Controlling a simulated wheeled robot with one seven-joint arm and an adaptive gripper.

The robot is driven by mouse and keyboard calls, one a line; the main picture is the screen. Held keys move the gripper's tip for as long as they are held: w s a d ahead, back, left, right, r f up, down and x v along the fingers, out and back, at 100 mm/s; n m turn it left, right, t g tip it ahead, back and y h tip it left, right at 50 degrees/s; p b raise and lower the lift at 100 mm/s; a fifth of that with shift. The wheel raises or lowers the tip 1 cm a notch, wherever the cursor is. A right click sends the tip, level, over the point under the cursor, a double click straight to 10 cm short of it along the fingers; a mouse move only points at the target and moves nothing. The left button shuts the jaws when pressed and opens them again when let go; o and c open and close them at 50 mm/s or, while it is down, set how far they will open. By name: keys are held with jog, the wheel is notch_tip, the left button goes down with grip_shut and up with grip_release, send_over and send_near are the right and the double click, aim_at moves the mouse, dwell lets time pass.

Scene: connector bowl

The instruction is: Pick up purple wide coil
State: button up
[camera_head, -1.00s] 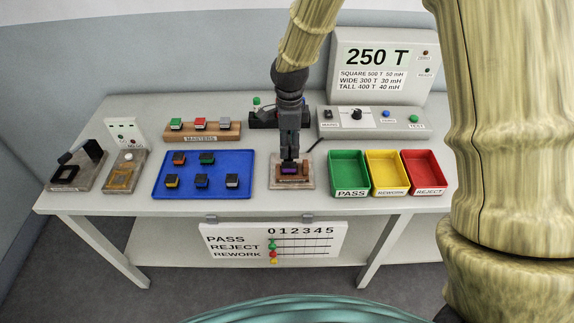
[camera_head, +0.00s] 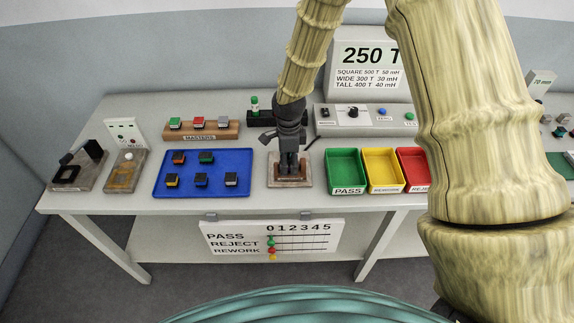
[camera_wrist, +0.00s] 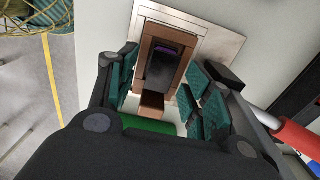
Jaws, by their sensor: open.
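The purple wide coil (camera_wrist: 167,48) sits in a brown fixture (camera_wrist: 146,52) on a light base plate. In the wrist view only a dark body with a purple edge shows, framed by the brown walls. My gripper (camera_wrist: 162,88) is open, with its teal-padded fingers on either side of the fixture and nothing between them that is clearly gripped. In the head view my gripper (camera_head: 288,172) points down over the base plate (camera_head: 291,184) and hides the coil.
A blue tray (camera_head: 202,188) with several coils is to the left. Green (camera_head: 346,169), yellow (camera_head: 382,168) and red (camera_head: 413,168) bins stand to the right, the red one partly behind my arm. A masters rack (camera_head: 201,133) and a control box (camera_head: 362,119) are behind.

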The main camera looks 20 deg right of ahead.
jog(key=shift+f, duration=0.4)
jog(key=shift+c, duration=0.2)
grip_shut()
jog(key=shift+r, duration=0.15)
